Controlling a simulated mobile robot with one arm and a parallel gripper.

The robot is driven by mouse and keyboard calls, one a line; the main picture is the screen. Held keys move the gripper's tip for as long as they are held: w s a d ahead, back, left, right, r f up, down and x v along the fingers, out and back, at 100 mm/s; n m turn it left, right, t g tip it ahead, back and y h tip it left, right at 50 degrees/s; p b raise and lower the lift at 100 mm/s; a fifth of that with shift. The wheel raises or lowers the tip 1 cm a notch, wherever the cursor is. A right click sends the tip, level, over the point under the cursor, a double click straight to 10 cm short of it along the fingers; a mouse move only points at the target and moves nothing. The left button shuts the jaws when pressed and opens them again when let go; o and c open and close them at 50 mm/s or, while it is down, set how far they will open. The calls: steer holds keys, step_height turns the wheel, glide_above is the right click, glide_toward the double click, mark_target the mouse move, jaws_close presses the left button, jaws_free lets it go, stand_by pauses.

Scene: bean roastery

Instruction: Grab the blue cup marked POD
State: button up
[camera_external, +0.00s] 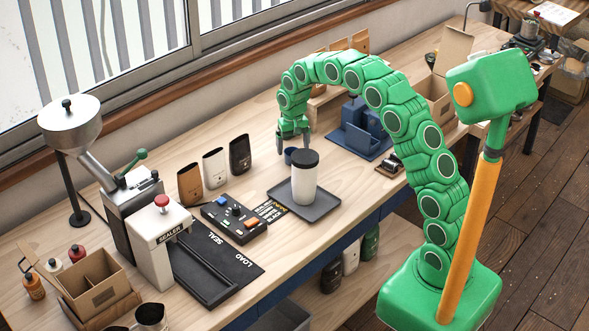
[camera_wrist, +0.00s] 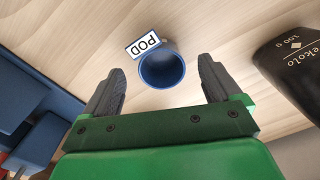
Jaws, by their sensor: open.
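The blue cup (camera_wrist: 162,68) stands on the wooden bench in the wrist view, seen from above with its mouth toward the camera. A white label reading POD (camera_wrist: 143,43) shows beside its rim, upside down. My gripper (camera_wrist: 160,80) is open and empty, with one dark finger on each side of the cup and gaps between. In the external view my gripper (camera_external: 293,144) hangs just above the cup (camera_external: 290,156), which is partly hidden behind a white canister. I cannot tell the exact height gap.
The white canister with black lid (camera_external: 305,177) stands on a dark tray (camera_external: 322,209) in front. A black pouch (camera_wrist: 292,62) is close on the right in the wrist view. Blue blocks (camera_wrist: 40,100) are at the left. A control box (camera_external: 235,218) and sealer (camera_external: 160,240) stand further left on the bench.

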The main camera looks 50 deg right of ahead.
steer(key=shift+w+d+f, duration=0.1)
steer(key=shift+w+f, duration=0.05)
steer(key=shift+f, duration=0.8)
steer(key=shift+w+d+f, duration=0.1)
steer(key=shift+f, duration=0.8)
steer(key=shift+c, duration=0.4)
steer(key=c, duration=1)
steer(key=shift+c, duration=0.2)
